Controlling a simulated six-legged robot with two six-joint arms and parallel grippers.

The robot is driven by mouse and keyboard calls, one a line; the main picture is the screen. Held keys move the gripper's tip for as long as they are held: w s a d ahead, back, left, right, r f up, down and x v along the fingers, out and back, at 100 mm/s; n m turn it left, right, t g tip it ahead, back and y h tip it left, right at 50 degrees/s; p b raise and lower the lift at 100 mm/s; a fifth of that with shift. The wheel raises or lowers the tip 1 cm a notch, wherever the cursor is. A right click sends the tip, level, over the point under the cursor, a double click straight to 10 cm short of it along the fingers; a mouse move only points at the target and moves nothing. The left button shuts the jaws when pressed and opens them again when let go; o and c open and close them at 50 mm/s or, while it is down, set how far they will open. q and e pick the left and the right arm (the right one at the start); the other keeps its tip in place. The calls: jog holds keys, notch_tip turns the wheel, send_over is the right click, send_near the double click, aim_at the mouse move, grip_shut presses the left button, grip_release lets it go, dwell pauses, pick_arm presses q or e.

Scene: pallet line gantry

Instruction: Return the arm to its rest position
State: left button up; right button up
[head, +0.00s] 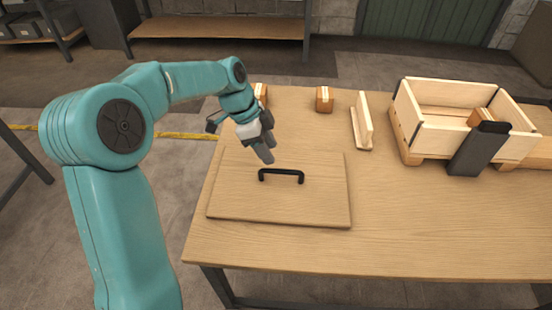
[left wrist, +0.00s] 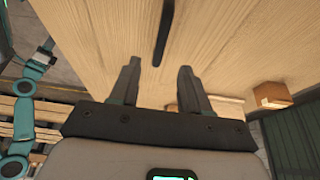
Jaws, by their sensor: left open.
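My left arm comes in from the left in the head view, and my left gripper (head: 267,153) hangs just behind the black handle of a wooden board. The board (head: 240,203) lies flat on the table, and its black bar handle (head: 281,172) stands near its middle. In the left wrist view my left gripper (left wrist: 157,85) has its two fingers apart with nothing between them. The handle (left wrist: 163,35) shows beyond the fingertips there, apart from them. My right gripper is not in view.
The wooden table (head: 400,230) is clear at its front right. An open wooden crate (head: 440,144) stands at the right with a dark panel (head: 478,150) against its front. A small box (head: 324,99) and an upright wooden piece (head: 362,122) stand at the back. Shelves line the wall.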

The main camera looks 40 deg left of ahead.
pick_arm(q)
jog(key=shift+v, duration=1.25)
jog(key=shift+s, duration=0.1)
